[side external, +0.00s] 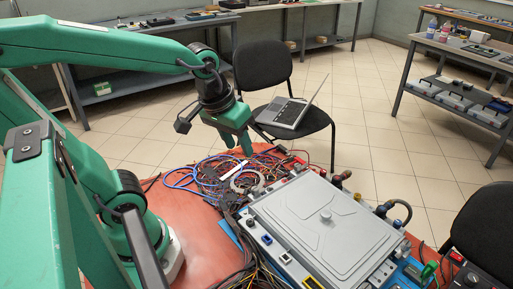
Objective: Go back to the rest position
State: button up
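My gripper (238,147) is green and points down at the end of my arm. It hangs above the far left of the red table, over a tangle of cables. Its two fingertips look apart, with nothing visible between them. Short black hoses (402,208) curve at the box's right side. Another dark hose end with a red part (341,177) is at its far edge.
Blue, black and red cables (205,175) cover the table (195,225) beyond and left of the box. A black chair (262,68) holding an open laptop (285,112) stands just behind. Another chair (485,230) is at the right. Workbenches (165,28) line the back.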

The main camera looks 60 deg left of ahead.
jog(key=shift+s+d+r+m+t, duration=0.1)
jog(key=shift+s+r+m+t, duration=0.5)
jog(key=shift+s+m, duration=0.3)
jog(key=shift+s+d+r+m+t, duration=0.1)
jog(key=shift+s+r+m+t, duration=0.3)
jog(key=shift+s+r+m, duration=0.5)
